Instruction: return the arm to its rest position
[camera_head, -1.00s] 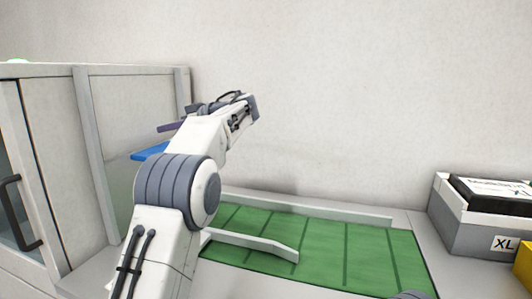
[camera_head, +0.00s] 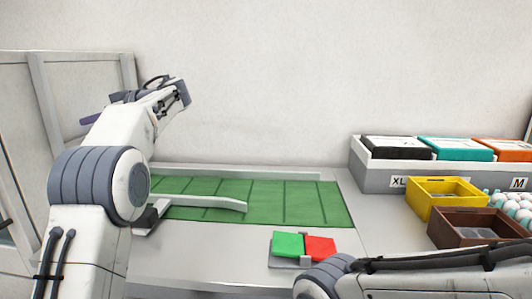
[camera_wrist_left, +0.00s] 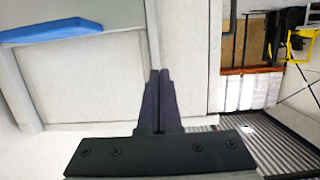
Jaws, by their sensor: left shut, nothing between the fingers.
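My left arm (camera_head: 95,185) rises at the left of the head view and bends at a grey joint. Its purple-fingered gripper (camera_head: 90,118) points left, in front of the cabinet and above the counter, partly hidden by the wrist. In the left wrist view the two dark fingers (camera_wrist_left: 160,73) lie together with nothing between them, in front of a pale panel. My right arm (camera_head: 430,278) crosses the lower right of the head view; its gripper is out of frame.
A green conveyor belt (camera_head: 265,202) with pale rails lies on the counter. Red (camera_head: 319,247) and green (camera_head: 288,244) pads sit in front. Labelled boxes (camera_head: 395,152), a yellow tray (camera_head: 423,205), a brown tray (camera_head: 450,229) and eggs (camera_head: 515,209) stand right. A cabinet (camera_head: 75,90) stands left.

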